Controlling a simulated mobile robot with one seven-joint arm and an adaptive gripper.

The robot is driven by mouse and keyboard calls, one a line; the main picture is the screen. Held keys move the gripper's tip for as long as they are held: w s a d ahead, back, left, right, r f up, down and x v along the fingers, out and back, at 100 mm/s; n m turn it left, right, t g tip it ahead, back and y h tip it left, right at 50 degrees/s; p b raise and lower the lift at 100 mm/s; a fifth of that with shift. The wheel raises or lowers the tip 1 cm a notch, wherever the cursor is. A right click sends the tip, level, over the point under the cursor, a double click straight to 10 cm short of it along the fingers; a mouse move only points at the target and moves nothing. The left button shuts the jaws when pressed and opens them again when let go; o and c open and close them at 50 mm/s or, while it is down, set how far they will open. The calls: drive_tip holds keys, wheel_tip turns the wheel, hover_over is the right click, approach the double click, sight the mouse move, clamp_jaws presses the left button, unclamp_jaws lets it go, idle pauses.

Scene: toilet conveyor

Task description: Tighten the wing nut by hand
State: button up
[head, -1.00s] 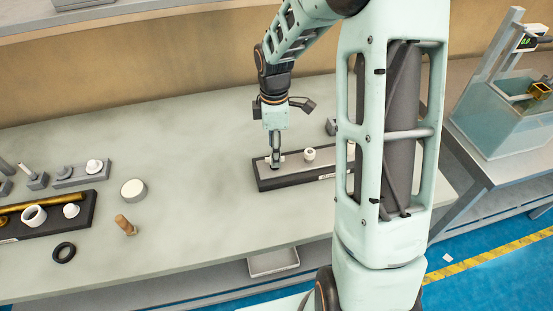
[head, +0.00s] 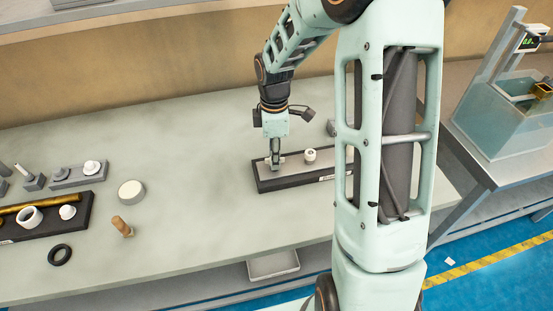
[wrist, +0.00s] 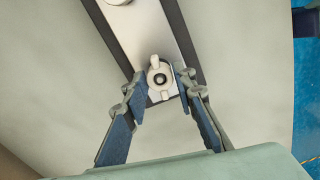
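The wing nut (wrist: 160,79) is a pale part with two wings around a dark round centre. It sits near the end of a light metal plate on a dark base (wrist: 183,30). In the wrist view my gripper (wrist: 162,80) has a finger on each side of the nut, with a gap on both sides, so it is open around it. In the head view my gripper (head: 275,162) points down at the left end of the fixture (head: 330,166) and mostly hides the nut there.
A white ring-shaped part (head: 310,155) stands further right on the fixture. At the left of the table are a dark tray (head: 50,222), a black ring (head: 60,254), a white disc (head: 131,191) and a wooden-handled tool (head: 122,226). The table between is clear.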

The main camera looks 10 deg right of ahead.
drive_tip(key=c, duration=0.6)
drive_tip(key=shift+o, duration=0.2)
drive_tip(key=m+b, duration=0.1)
drive_tip(key=m, duration=0.2)
drive_tip(key=shift+m, duration=0.9)
drive_tip(key=m+b, duration=0.1)
drive_tip(key=m, duration=0.2)
drive_tip(key=shift+f, duration=0.1)
drive_tip(key=shift+m, duration=0.9)
drive_tip(key=m, duration=0.4)
drive_tip(key=shift+m, duration=0.4)
